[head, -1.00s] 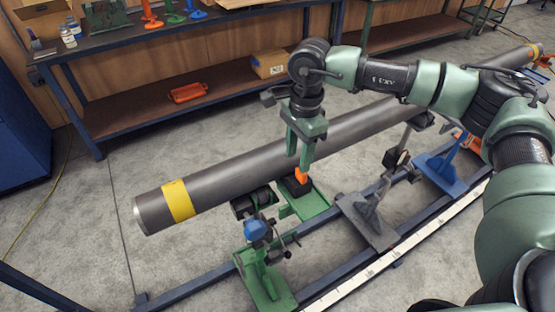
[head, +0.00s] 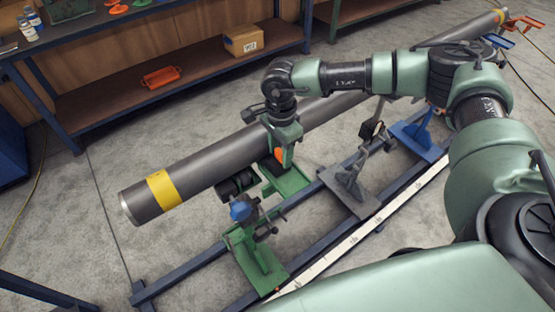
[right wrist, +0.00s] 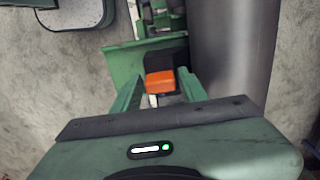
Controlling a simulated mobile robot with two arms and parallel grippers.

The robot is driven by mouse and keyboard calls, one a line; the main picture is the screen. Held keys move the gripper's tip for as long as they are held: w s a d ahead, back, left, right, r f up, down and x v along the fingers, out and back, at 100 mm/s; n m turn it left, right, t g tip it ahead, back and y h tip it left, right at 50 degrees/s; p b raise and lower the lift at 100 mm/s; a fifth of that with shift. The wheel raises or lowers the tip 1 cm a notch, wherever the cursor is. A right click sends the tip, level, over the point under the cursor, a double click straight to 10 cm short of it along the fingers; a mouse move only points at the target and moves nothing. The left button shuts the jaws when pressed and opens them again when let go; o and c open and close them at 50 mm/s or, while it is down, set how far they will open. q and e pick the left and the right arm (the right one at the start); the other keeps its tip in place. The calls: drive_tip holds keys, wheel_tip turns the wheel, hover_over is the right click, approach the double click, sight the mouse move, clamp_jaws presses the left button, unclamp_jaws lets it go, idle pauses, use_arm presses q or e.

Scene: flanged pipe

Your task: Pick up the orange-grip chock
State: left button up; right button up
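The chock's orange grip (head: 279,155) stands up beside the grey steel pipe (head: 215,165), above a green support (head: 291,182). The chock's dark body is mostly hidden below my gripper. My right gripper (head: 284,151) is low over the chock, fingers pointing down. In the right wrist view, the orange grip (right wrist: 160,83) sits between the two green fingers (right wrist: 160,78), with a small gap on each side. The right gripper is open. The grey pipe (right wrist: 233,55) runs close past the right finger. My left gripper is not in view.
A green stand with a blue knob (head: 240,212) is in front of the chock. Grey (head: 350,186) and blue (head: 418,138) supports stand along the blue rail frame. A workbench shelf holds an orange tray (head: 161,76) and a cardboard box (head: 243,40).

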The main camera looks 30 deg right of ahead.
clamp_jaws()
idle(1.2)
